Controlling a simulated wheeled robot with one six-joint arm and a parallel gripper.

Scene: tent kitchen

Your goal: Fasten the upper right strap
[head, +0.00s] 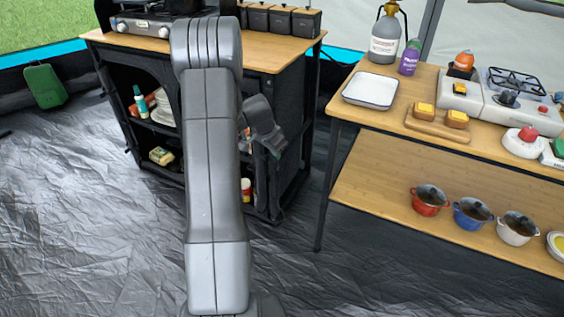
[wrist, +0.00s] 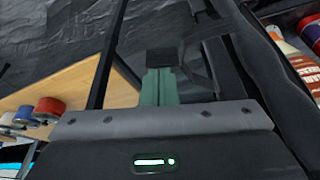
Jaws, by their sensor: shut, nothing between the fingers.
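A black fabric cabinet (head: 290,115) with a wooden top stands behind my arm, its front open on shelves. My gripper (head: 277,146) is at the cabinet's right front edge, partly overlapping the dark fabric. In the wrist view, my gripper's green fingers (wrist: 158,90) are together, with a dark piece at or just beyond their tips. A dark band (wrist: 198,65) runs just right of the fingers. I cannot tell whether this band is the upper right strap, or whether the fingers touch it. My arm hides the middle of the cabinet front.
A wooden two-level table (head: 350,109) stands to the right, with a white tray (head: 371,91) above and a red pot (head: 429,200) below. Canisters (head: 283,20) stand on the cabinet top. Shelves hold plates (head: 166,107).

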